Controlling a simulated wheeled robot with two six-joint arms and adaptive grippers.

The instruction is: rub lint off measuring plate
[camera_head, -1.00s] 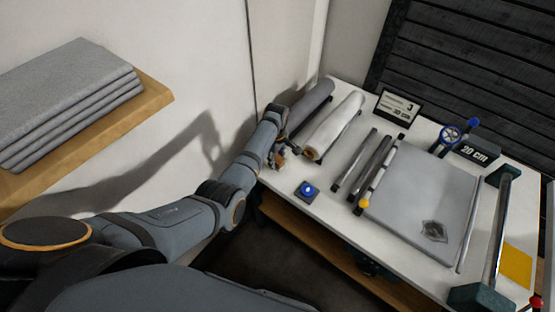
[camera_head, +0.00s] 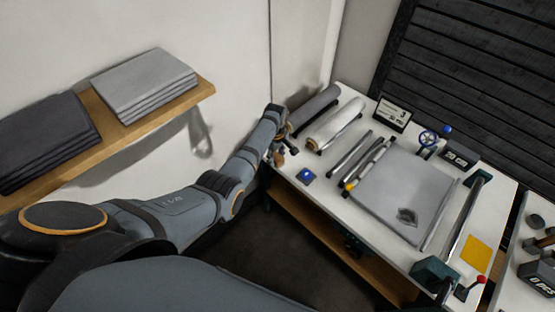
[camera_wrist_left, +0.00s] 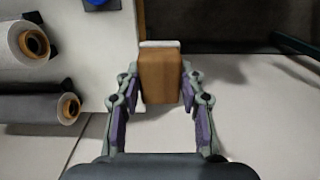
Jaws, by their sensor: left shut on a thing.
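The measuring plate (camera_head: 385,185) is a pale grey, flat square on the white worktable. A dark grey patch of lint (camera_head: 407,215) lies near its front edge. My left gripper (camera_head: 277,153) is at the table's left end, beside the rolls and well left of the plate. It is shut on a brown wooden block with a pale face (camera_wrist_left: 160,75), which sits between both fingers in the left wrist view. The block is small and partly hidden in the head view (camera_head: 280,159). My right gripper is not in view.
A dark grey roll (camera_head: 314,106) and a white roll (camera_head: 335,124) lie near my left gripper. A blue button box (camera_head: 306,176), metal bars (camera_head: 352,152) and a yellow-ended rod (camera_head: 368,163) lie before the plate. A shelf (camera_head: 150,118) holds folded grey stacks.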

